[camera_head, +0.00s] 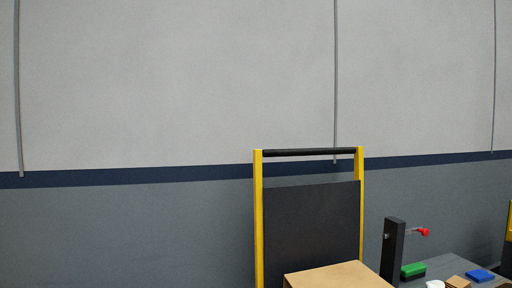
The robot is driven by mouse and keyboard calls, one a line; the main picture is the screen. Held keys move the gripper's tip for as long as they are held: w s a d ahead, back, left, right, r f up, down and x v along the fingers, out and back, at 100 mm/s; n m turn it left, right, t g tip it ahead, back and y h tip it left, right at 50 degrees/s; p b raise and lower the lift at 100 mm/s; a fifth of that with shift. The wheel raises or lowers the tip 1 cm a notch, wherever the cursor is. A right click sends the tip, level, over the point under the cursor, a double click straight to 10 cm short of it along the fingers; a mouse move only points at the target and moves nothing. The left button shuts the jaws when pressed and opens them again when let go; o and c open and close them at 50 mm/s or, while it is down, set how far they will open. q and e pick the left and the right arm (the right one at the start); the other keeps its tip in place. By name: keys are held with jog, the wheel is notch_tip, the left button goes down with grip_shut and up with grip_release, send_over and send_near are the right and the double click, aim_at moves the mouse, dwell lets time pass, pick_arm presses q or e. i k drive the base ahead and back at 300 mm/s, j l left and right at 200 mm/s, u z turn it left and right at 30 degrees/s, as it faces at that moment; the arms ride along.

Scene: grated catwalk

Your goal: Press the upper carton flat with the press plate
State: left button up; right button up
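A brown cardboard carton (338,276) shows at the bottom edge of the head view, with its flat top visible and its lower part cut off. It is in front of a dark panel (311,225) held in a yellow upright frame (258,215) with a black top bar (308,152). I cannot tell whether another carton is under it. I cannot make out a press plate for certain. Neither of my grippers is in view.
A grey table (447,268) at the lower right bears a black post (392,252) with a red-tipped rod (424,232), a green-topped block (413,270), a blue block (479,275), a small brown box (458,282) and a white item (435,284). A grey wall stands behind.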

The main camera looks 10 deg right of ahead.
aim_at(308, 226)
jog(key=l+u, duration=0.3)
jog(key=l, duration=0.15)
jog(key=l+u, duration=0.3)
jog(key=l, duration=0.15)
jog(key=k+l+u, duration=0.15)
jog(key=l+u, duration=0.15)
jog(key=k+l+u, duration=0.15)
jog(key=l+u, duration=0.15)
jog(key=l, duration=0.2)
